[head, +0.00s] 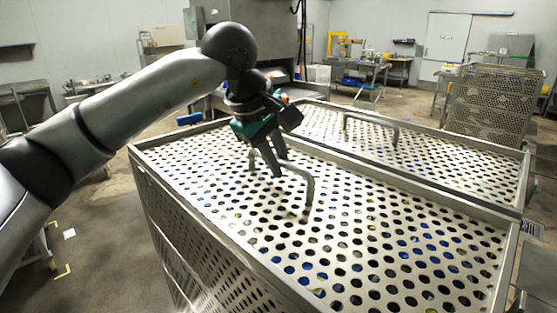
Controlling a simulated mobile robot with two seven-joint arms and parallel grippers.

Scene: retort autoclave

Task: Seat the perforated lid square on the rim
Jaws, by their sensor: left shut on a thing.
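The perforated lid (350,235) is a metal sheet full of round holes. It lies within the rim (400,180) of the near metal basket (200,245), and blue and yellow things show through its holes. A bent bar handle (309,190) stands up from the lid. My left gripper (268,165) points down over the lid and is shut on the handle near its far end. Whether the lid sits fully level on the rim I cannot tell. My right gripper is not in view.
A second basket with a perforated lid (450,165) and handle (372,122) stands right behind the near one. A perforated metal rack (492,100) is at the back right. Open floor (95,215) lies to the left.

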